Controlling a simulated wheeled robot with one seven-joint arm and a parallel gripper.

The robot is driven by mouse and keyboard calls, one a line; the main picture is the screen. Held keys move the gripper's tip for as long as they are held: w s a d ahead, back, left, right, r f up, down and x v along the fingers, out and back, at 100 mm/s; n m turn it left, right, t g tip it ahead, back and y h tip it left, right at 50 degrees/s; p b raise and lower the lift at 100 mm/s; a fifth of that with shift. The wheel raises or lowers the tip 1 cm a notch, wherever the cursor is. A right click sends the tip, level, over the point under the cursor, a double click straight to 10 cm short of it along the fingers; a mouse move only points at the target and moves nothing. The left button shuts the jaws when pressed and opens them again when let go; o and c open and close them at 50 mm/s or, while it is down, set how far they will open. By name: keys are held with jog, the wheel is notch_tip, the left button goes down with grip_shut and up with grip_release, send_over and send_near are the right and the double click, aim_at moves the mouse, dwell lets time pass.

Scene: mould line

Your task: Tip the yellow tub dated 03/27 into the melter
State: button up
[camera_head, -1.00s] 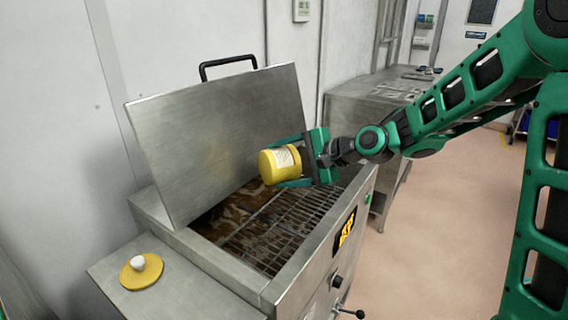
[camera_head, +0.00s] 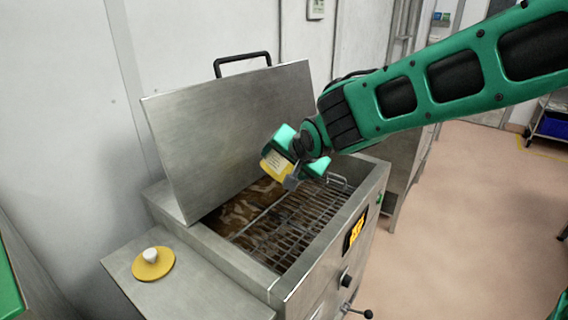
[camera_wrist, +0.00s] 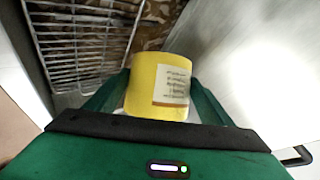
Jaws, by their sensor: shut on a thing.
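My gripper (camera_head: 297,158) is shut on the yellow tub (camera_head: 276,165) and holds it above the open melter (camera_head: 278,290). In the wrist view the tub (camera_wrist: 145,84) sits between the two green fingers and bears a white label (camera_wrist: 172,85). The label's print is too small to read. In the head view the tub is tilted and partly hidden by my gripper. Inside the melter are brown liquid (camera_head: 238,214) and a wire rack (camera_head: 300,222). The melter's steel lid (camera_head: 225,125) stands raised at the back.
A round yellow lid with a white knob (camera_head: 153,263) lies on the steel side shelf (camera_head: 190,297) at the left. A steel bench (camera_head: 408,165) stands behind the melter. A lever (camera_head: 357,311) sticks out at the melter's front.

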jog(key=shift+s+a+f+n+t+h, duration=0.1)
jog(key=shift+a+n+t+h, duration=0.1)
jog(key=shift+n+h, duration=0.2)
jog(key=shift+a+f+n+t+h, duration=0.1)
jog(key=shift+n+t+h, duration=0.15)
jog(key=shift+h, duration=0.25)
jog(key=r+n+h, duration=0.1)
jog(key=d+n+t+h, duration=0.1)
jog(key=r+n+t+h, duration=0.1)
jog(key=shift+w+d+r+h, duration=0.3)
jog(key=shift+w, duration=0.05)
jog(key=shift+t, duration=0.25)
